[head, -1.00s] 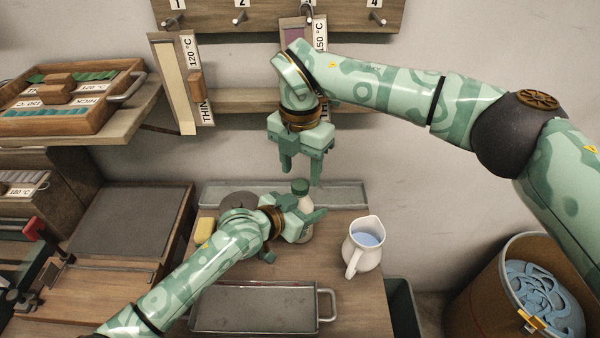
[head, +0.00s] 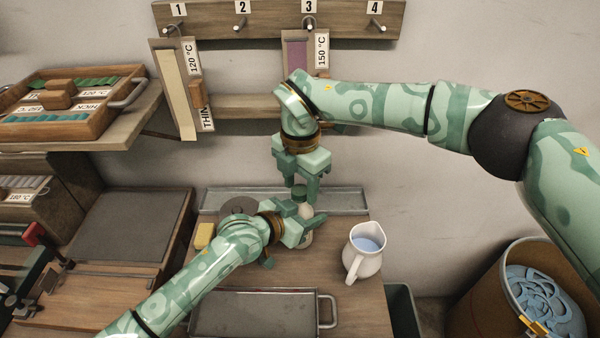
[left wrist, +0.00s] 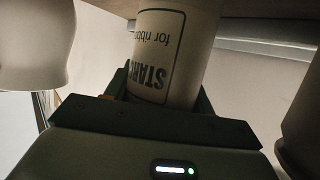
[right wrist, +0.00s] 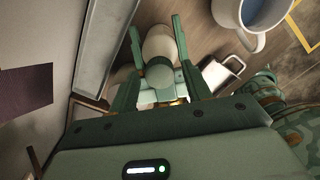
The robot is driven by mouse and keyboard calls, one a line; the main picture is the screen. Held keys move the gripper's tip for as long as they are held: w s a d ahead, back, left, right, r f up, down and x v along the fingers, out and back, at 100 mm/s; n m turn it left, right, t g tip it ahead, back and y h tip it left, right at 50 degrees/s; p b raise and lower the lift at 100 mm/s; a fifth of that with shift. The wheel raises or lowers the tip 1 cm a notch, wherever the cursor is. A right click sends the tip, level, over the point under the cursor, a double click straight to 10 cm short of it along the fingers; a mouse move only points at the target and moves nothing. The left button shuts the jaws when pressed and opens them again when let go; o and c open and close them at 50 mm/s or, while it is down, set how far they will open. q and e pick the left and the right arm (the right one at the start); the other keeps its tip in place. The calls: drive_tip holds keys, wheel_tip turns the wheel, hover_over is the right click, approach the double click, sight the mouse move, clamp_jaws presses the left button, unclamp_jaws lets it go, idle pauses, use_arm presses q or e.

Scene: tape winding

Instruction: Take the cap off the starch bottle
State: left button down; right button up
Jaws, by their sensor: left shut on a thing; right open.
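The starch bottle (head: 307,240) stands upright on the wooden bench, cream with a dark green cap (head: 299,193) on top. My left gripper (head: 304,228) is shut around its body from the side. The left wrist view shows the bottle's printed label (left wrist: 158,50) upside down, between the jaws. My right gripper (head: 299,190) points down from above and is open. In the right wrist view its fingers lie on either side of the cap (right wrist: 160,72), with the bottle (right wrist: 159,43) beyond. I cannot tell whether the fingers touch the cap.
A white jug (head: 363,262) of blue liquid stands right of the bottle. A metal tray (head: 262,312) lies in front. A yellow block (head: 204,235) and a grey round thing (head: 238,206) are at the left. A shallow metal trough (head: 345,199) runs along the back, near the wall.

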drive_tip(key=c, duration=1)
drive_tip(key=n, duration=0.3)
drive_tip(key=o, duration=1.1)
drive_tip(key=shift+c, duration=0.2)
